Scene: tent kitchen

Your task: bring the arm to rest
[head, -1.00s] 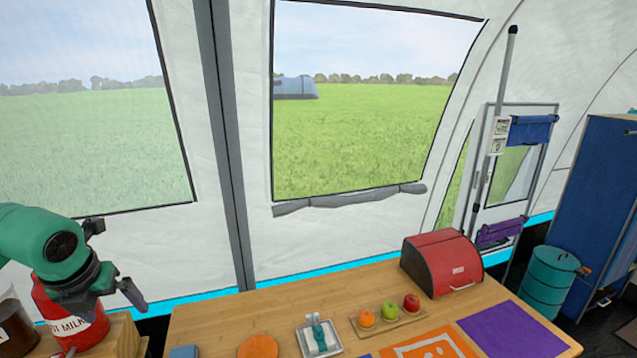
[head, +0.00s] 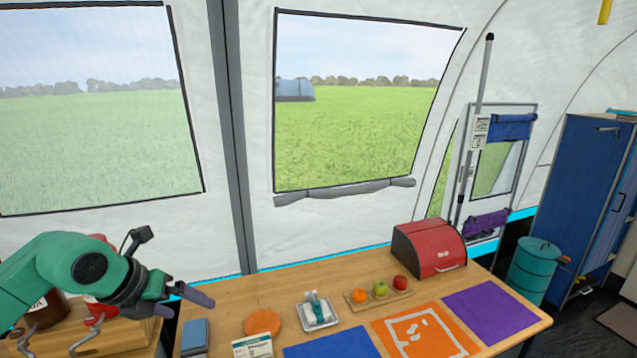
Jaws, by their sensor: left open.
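My left arm comes in from the left in the head view. My left gripper (head: 180,262) is open, its fingers spread, and nothing shows between them. It hangs above the left end of the wooden table, in front of a red container (head: 102,311) that my arm partly hides. My right gripper is not in view.
The table (head: 210,315) holds a blue box (head: 195,336), an orange disc (head: 262,322), a small tray (head: 335,318), a fruit board (head: 362,305), a red bread box (head: 428,248) and coloured mats (head: 490,312). A teal bin (head: 533,270) stands right of it.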

